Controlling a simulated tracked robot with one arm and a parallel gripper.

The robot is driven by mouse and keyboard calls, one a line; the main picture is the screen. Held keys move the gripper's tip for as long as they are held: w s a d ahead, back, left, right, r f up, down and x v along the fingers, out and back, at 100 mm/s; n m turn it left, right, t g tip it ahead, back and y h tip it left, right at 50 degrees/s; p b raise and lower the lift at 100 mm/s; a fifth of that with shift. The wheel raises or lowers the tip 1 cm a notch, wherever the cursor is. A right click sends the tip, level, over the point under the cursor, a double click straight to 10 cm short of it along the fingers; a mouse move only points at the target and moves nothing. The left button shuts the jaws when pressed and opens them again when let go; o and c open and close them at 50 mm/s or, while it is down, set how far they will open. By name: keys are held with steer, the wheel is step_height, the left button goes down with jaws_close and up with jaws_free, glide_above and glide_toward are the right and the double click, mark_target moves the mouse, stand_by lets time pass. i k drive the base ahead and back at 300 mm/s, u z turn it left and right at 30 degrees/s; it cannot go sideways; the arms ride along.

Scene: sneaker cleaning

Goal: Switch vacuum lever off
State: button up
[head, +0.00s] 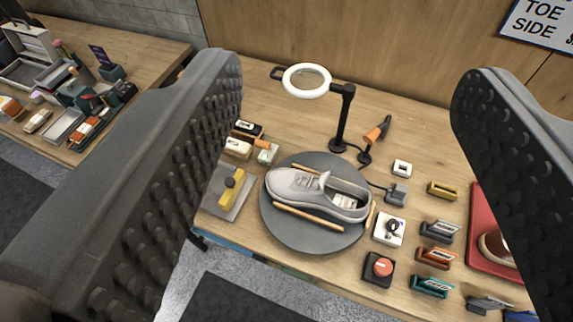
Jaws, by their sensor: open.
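My gripper (352,80) is open, its two dark studded fingers framing the left and right of the head view with nothing between them. Beyond it, a white box with a small black lever or knob (391,229) sits on the bench to the right of the round grey turntable (290,240). A yellow lever-like handle (230,183) on a grey plate (219,203) sits left of the turntable, close beside the left finger in the picture. I cannot tell for sure which one is the vacuum lever, nor its on or off setting.
A grey sneaker (335,197) lies on the turntable between wooden rods. A ring lamp (307,81) and an orange-handled tool (376,133) stand behind. A red button box (379,269), several brush holders and a red tray (479,252) are at the right.

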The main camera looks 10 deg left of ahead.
mark_target(266, 146)
steer(key=k, duration=1.3)
steer(key=z, duration=0.35)
steer(key=i, duration=1.9)
steer(key=u, duration=0.45)
